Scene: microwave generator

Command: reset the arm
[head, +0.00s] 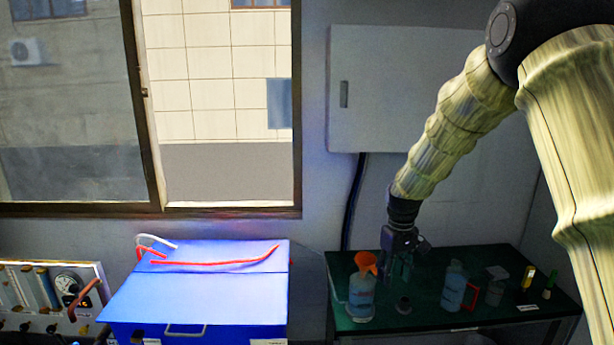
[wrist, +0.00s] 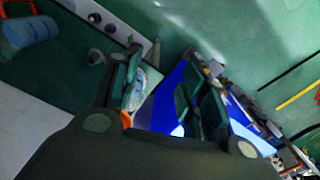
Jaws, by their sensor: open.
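My arm, in a pale ribbed sleeve, hangs down from the upper right in the head view. My gripper (head: 402,262) points down above the green table (head: 390,325), between two bottles. In the wrist view, its two dark fingers stand apart, with the space between their tips (wrist: 168,75) holding nothing. A bottle with an orange funnel (head: 362,292) stands just left of the gripper. A blue-tinted bottle with a red handle (head: 454,288) stands to its right, and probably also shows in the wrist view (wrist: 32,38).
A small dark round item (head: 403,306) is below the gripper. A clear container (head: 495,287), a yellow item (head: 528,277) and a green item (head: 548,284) stand at the right. A blue box (head: 195,290) with red tubing and a window are left. A grey wall cabinet (head: 385,95) is behind.

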